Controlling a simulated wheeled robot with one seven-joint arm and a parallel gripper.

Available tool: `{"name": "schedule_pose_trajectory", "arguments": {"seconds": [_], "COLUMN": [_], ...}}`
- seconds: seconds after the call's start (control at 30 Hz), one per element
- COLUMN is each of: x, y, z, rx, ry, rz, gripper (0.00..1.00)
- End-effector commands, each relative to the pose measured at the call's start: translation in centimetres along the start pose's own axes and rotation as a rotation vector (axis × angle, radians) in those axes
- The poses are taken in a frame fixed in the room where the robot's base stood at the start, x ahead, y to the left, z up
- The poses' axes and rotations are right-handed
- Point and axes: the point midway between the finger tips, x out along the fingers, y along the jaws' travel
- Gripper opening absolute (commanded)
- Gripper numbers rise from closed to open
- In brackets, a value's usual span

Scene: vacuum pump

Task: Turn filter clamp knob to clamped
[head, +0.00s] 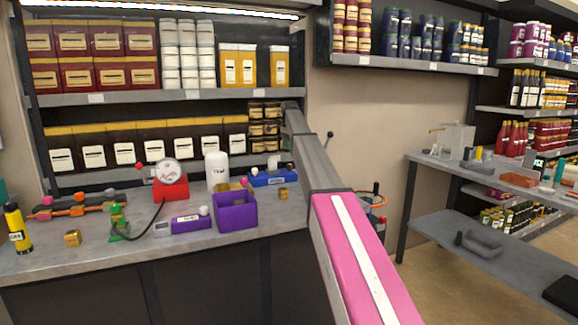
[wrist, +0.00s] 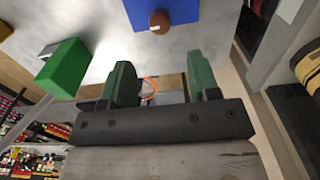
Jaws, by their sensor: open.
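A brown round knob (wrist: 160,21) with a small white mark sits on a blue surface (wrist: 182,12) at the top of the wrist view. I cannot tell for sure that it is the filter clamp knob. A blue unit (head: 272,179) with a white piece on it lies at the back right of the bench in the head view. My gripper (wrist: 158,64) is open, its two green fingers apart with nothing between them. In the wrist picture the knob lies beyond the fingertips, apart from them. My gripper is not distinguishable in the head view.
A purple bin (head: 236,212), a white cylinder (head: 216,171) and a red-based gauge (head: 171,180) stand left of my arm on the grey bench (head: 60,265). A purple unit (head: 190,222) lies nearby. A green block (wrist: 62,68) is left of the fingers in the wrist view.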

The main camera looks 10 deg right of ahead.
Motion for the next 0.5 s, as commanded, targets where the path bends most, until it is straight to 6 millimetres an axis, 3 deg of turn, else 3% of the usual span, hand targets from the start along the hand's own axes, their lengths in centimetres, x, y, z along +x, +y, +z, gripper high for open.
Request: {"name": "schedule_pose_trajectory", "arguments": {"seconds": [0.5], "x": [8.3], "y": [0.1], "z": [0.0], "rx": [0.000], "ry": [0.000], "rz": [0.001], "gripper": [0.56]}}
